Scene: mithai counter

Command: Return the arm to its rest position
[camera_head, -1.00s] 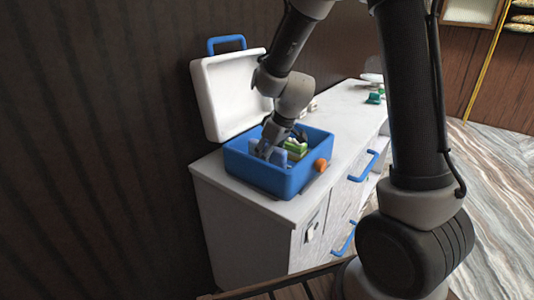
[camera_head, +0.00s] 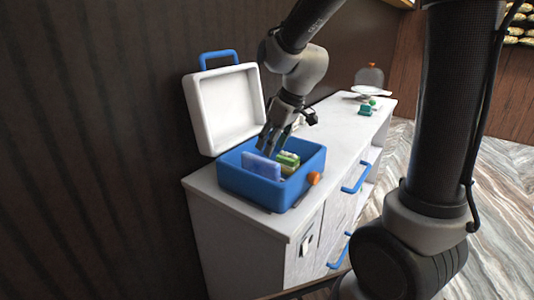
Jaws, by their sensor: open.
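My gripper (camera_head: 272,143) is open, its fingers pointing down over the blue box. It is raised out of the box, with its fingertips at about rim height near the contents, and I see nothing between the fingers. The blue box (camera_head: 252,187) stands on the white counter with its white lid (camera_head: 226,104) open, tilted back toward the wall. Inside the box are a light blue block (camera_head: 261,166) and a green item (camera_head: 288,160) beside it. My arm reaches in from the upper right.
The white counter (camera_head: 336,146) has blue drawer handles (camera_head: 359,172). A small green item (camera_head: 366,109) and a plate with a clear dome (camera_head: 369,78) are at its far end. A dark wall (camera_head: 90,150) runs along the left. Marbled floor (camera_head: 501,205) is at right.

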